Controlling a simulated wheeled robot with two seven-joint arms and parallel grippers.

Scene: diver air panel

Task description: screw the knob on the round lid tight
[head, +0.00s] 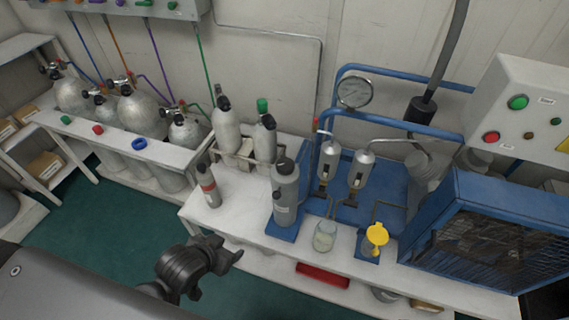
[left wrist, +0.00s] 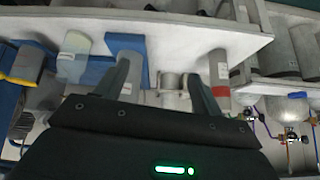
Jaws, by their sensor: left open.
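A grey upright cylinder (head: 285,200) stands on a blue base plate at the front of the white bench in the head view. A dark round top (head: 285,164) sits on it and looks like the lid with its knob; how tightly it sits cannot be told. My left gripper (head: 229,256) is open and empty, below and left of the cylinder, in front of the bench edge. In the left wrist view my two fingers (left wrist: 165,82) are spread, with the bench behind them. The blue base plate (left wrist: 125,45) shows near the left finger. My right gripper is not in view.
A small red-banded cylinder (head: 208,186) stands left of the grey one. A glass jar (head: 325,235) and a yellow-topped item (head: 377,236) stand to its right. A blue caged machine (head: 480,240) fills the right. The green floor (head: 110,230) before the bench is clear.

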